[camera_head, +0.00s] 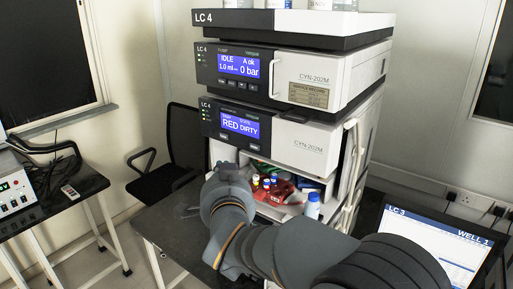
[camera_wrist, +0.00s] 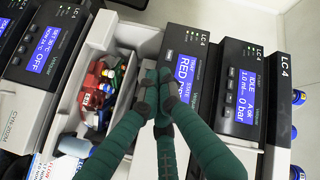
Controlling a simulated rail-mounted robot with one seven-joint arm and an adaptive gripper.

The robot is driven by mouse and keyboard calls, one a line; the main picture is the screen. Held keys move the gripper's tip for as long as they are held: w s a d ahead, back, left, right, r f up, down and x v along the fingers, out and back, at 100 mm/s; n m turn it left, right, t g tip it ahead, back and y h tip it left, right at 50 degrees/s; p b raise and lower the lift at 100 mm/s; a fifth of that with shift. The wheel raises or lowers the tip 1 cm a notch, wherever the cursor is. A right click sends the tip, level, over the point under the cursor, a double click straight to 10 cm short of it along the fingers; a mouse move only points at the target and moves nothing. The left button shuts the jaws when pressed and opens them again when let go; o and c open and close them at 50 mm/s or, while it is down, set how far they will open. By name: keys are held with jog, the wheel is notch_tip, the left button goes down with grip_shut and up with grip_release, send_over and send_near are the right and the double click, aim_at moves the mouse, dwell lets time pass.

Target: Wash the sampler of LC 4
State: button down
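The LC 4 stack stands in the middle of the head view. My gripper (camera_wrist: 156,90) has dark green fingers with grey joints. Its fingertips are together, with nothing seen between them, over the sampler's front beside the screen. Whether they touch the panel I cannot tell. In the head view my arm hides the fingertips.
The pump module (camera_head: 240,66) above shows IDLE and 0 bar. Below the sampler, an open compartment holds a red rack (camera_head: 275,190) with vials. A blue-capped bottle (camera_head: 312,206) stands beside it.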

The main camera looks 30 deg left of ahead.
aim_at(255, 146)
jog(key=shift+d, duration=0.1)
jog(key=w, duration=0.8)
jog(key=shift+w+d, duration=0.3)
jog(key=shift+w, duration=0.1)
dwell(1.4)
jog(key=shift+w, duration=0.45)
jog(key=shift+w+b, duration=0.4)
dwell(0.8)
jog(key=shift+s, duration=0.85)
